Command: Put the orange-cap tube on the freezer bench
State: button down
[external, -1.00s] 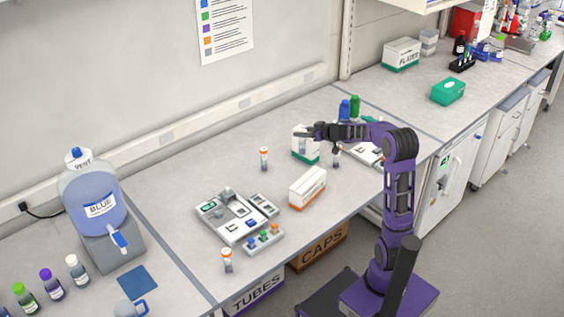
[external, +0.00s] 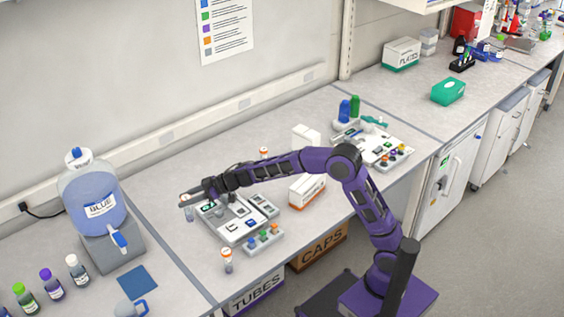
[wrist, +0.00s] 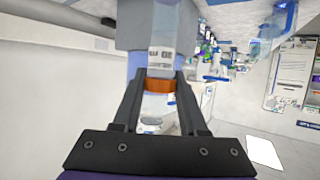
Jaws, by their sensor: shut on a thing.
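My gripper (external: 190,197) is shut on a tube (external: 188,213) held above the left part of the middle bench, beside the grey-white rack station. In the wrist view an orange band (wrist: 160,86), which looks like the tube's cap, sits between the fingers. Another orange-topped tube (external: 227,258) stands near the bench's front edge. A third (external: 264,152) stands behind my arm, partly hidden. A white freezer-like unit (external: 455,175) is under the bench at the right; the bench top above it (external: 425,112) has clear room.
The rack station (external: 237,233) lies below my forearm, with a small rack of colored caps (external: 263,240) beside it. An orange-white box (external: 307,190) is under the arm. A blue dispenser (external: 100,207) stands at the left. A green box (external: 448,92) is on the right bench.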

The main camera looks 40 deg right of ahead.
jog(key=s+a+f+n+g+y, duration=0.1)
jog(key=s+a+n+g, duration=0.1)
jog(key=s+a, duration=0.7)
jog(key=s+a+f+n+g+y, duration=0.15)
jog(key=s+a, duration=0.35)
jog(key=a, duration=0.7)
notch_tip(320, 180, down, 10)
jog(key=b, duration=0.6)
jog(key=shift+s+a+f+g+b, duration=0.2)
jog(key=shift+s+a+g+b, duration=0.15)
jog(key=shift+a, duration=0.1)
jog(key=shift+c, duration=2.2)
grip_release()
jog(key=shift+n+h, duration=0.25)
jog(key=shift+r, duration=0.1)
